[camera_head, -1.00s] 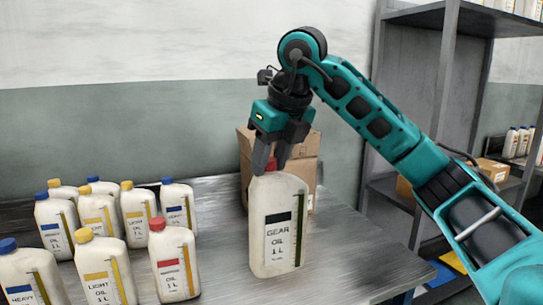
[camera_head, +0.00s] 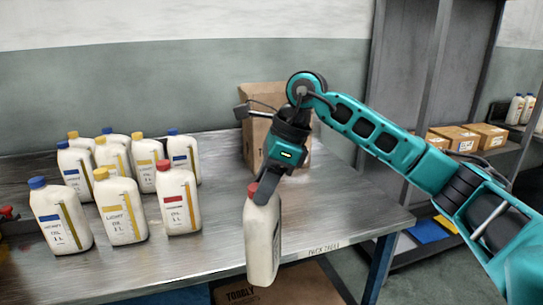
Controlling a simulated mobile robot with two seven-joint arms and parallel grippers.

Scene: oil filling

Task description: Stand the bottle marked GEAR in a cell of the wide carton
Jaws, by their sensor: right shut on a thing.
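The GEAR bottle (camera_head: 261,243) is off-white with a red cap, and its dark-banded label is turned to the right and seen nearly edge-on. My right gripper (camera_head: 263,190) is shut on it at the cap and holds it about upright at the table's front edge. The bottle's lower part hangs in front of the edge. A brown carton (camera_head: 280,289) shows partly below the table edge, cut off by the frame; I cannot see any cells in it. Another brown carton (camera_head: 257,135) stands at the back of the table.
Several bottles with blue, yellow and red caps, including a red-capped one (camera_head: 179,198), stand on the left of the metal table (camera_head: 345,200). The table's right part is clear. Shelves with small cartons (camera_head: 452,139) stand at the right.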

